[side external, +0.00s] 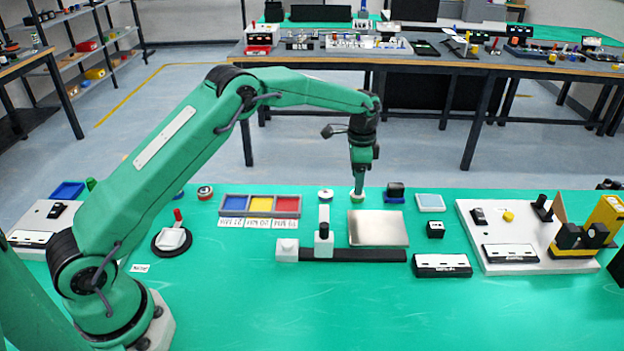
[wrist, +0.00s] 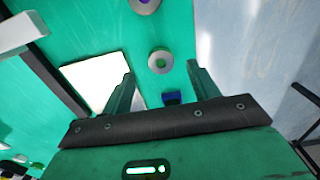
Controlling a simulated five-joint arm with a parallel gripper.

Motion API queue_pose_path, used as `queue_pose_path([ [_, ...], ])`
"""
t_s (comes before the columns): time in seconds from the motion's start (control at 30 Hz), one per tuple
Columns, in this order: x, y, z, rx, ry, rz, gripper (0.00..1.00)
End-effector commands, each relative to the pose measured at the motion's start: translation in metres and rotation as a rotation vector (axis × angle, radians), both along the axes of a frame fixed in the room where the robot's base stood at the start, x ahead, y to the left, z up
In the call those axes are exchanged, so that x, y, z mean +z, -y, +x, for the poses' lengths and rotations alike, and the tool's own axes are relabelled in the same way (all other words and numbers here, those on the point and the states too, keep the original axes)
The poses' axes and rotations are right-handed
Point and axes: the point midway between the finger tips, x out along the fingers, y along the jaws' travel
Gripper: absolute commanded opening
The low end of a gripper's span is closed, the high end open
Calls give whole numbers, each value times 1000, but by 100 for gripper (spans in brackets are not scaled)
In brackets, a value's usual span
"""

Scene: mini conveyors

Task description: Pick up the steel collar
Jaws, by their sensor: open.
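A grey ring-shaped collar (wrist: 160,60) with a green centre lies on the green mat in the wrist view. It appears between and slightly beyond my fingertips. My gripper (side external: 358,188) points down, open and empty, and the collar (side external: 357,198) shows partly at its tip in the side view. I cannot tell the exact height of the fingertips above it. A second round grey piece (wrist: 143,4) with a purple centre is cut off by the top edge of the wrist view. It stands left of my gripper in the side view (side external: 326,195).
A silver plate (side external: 378,228) lies close in front of my gripper. A dark block on a blue base (side external: 395,193) stands just to the right. A slide with a white upright (side external: 323,235), a three-colour tray (side external: 260,206) and a white board (side external: 520,260) stand around.

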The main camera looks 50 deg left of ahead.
Motion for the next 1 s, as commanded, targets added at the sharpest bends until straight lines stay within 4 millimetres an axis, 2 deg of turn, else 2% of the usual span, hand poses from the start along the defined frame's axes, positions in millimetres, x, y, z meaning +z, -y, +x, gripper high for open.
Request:
queue_pose_path([
  [0.2,-26,2,2,0,-1,0,60],
  [0.4,-42,2,2,0,0,0,60],
  [0.93,-44,2,2,0,1,0,60],
  [0.97,-44,2,2,0,1,0,58],
  [1.0,-44,2,2,0,1,0,50],
])
